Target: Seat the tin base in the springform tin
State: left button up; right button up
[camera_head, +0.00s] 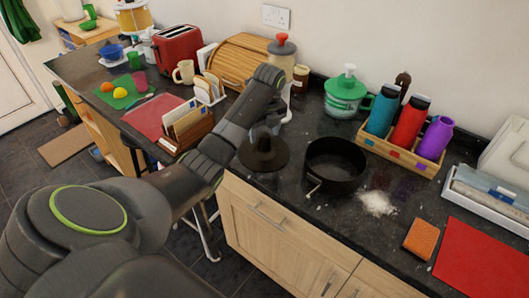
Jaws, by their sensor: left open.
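The springform tin (336,183) is a black, open ring with a pale latch at its front left. It stands on the dark granite counter. The tin base (270,165) is a flat, dark round disc just left of the tin, lying apart from it near the counter's front edge. My left gripper (263,143) is open and points down over the middle of the base. It hides part of the disc, and I cannot tell whether the fingers touch it. My right gripper is not in view.
A white powder spill (377,203) lies right of the tin, with an orange sponge (421,239) and a red mat (485,262) beyond. A bottle crate (397,156) and a green pot (346,94) stand behind. A letter rack (187,128) stands left.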

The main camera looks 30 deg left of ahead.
aim_at(264, 143)
pick_arm(q)
jog(key=shift+f+p, duration=0.35)
jog(key=shift+f, duration=0.25)
jog(key=f+p, duration=0.1)
jog(key=f, duration=0.2)
jog(key=shift+w+a+f, duration=0.1)
jog(key=shift+a+f, duration=0.1)
jog(key=shift+w+f, duration=0.1)
jog(key=shift+f, duration=0.4)
jog(key=c, duration=1.2)
